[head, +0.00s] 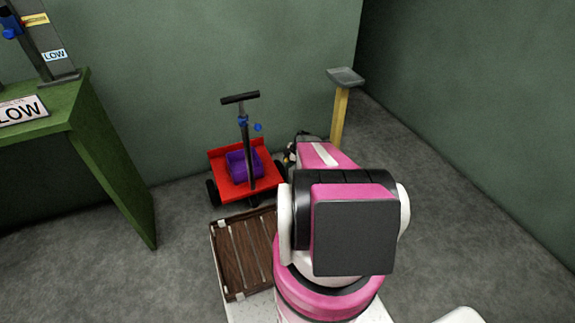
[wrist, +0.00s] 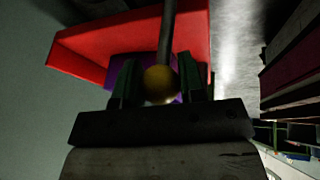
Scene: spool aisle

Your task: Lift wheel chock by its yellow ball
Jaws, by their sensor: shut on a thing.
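The yellow ball (wrist: 161,82) shows in the wrist view between the two dark green fingers of my gripper (wrist: 158,72). My gripper is shut on the ball. In the head view my own arm mostly hides the gripper, which is close to the right side of the red cart. I cannot make out the body of the wheel chock in either view, so I cannot tell whether it rests on the floor or is raised.
The red cart (head: 223,185) holds a purple bin (head: 238,168) and has a dark upright handle (head: 243,120). A slatted brown crate (head: 235,255) is nearer. A yellow post (head: 339,118) stands right of the cart, a green table (head: 105,150) left. Grey floor is open at right.

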